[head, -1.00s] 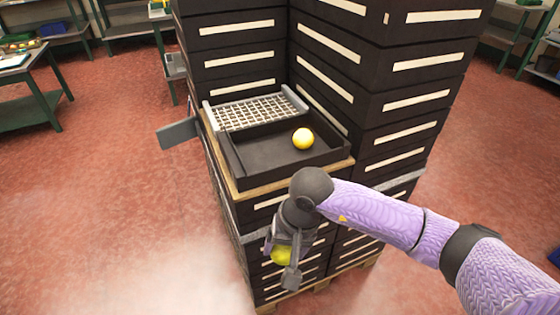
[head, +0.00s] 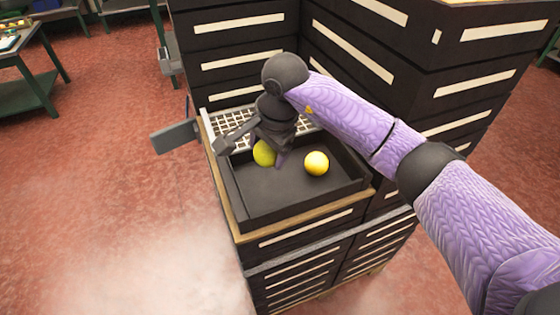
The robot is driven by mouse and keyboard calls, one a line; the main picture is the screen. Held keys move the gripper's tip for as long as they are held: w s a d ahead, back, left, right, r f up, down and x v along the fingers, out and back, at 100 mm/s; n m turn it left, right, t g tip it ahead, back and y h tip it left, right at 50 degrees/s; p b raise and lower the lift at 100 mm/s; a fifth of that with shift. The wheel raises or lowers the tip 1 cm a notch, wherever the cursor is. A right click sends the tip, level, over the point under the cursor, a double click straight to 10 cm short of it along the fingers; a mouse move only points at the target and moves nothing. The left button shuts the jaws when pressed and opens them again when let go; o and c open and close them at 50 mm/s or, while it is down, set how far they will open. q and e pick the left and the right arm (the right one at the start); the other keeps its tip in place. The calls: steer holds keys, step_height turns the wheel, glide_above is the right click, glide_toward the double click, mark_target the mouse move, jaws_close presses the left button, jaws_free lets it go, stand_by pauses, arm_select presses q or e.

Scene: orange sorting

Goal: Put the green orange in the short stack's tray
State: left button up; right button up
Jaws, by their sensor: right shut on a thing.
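The green orange (head: 264,153), yellow-green in colour, is held in my right gripper (head: 258,148), over the left back part of the short stack's black tray (head: 268,206). Whether it touches the tray floor I cannot tell. A yellow-orange fruit (head: 316,163) lies in the same tray, to the right of the gripper. My right arm comes in from the right and hides part of the tray's back and the white grid. My left gripper is not in view.
A white grid (head: 232,121) lies behind the tray. A grey plate (head: 175,137) sticks out at the left. Tall stacks of black crates (head: 350,60) stand behind and to the right. Red floor (head: 110,180) is clear at the left; a green table (head: 30,85) is farther off.

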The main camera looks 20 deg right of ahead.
steer(key=b, duration=0.1)
glide_above(267, 192)
steer(key=f, duration=0.5)
steer(key=shift+s+d+f, duration=0.25)
steer(key=shift+s+f, duration=0.15)
steer(key=x, duration=0.1)
steer(key=b+x, duration=0.1)
steer(key=x, duration=0.1)
steer(key=shift+s+d+f, duration=0.15)
steer(key=shift+s+f, duration=0.15)
steer(key=shift+f, duration=0.2)
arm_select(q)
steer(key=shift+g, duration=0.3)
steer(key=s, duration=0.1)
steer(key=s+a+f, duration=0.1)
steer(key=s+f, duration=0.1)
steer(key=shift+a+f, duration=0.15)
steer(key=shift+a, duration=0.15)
arm_select(e)
steer(key=shift+r, duration=0.15)
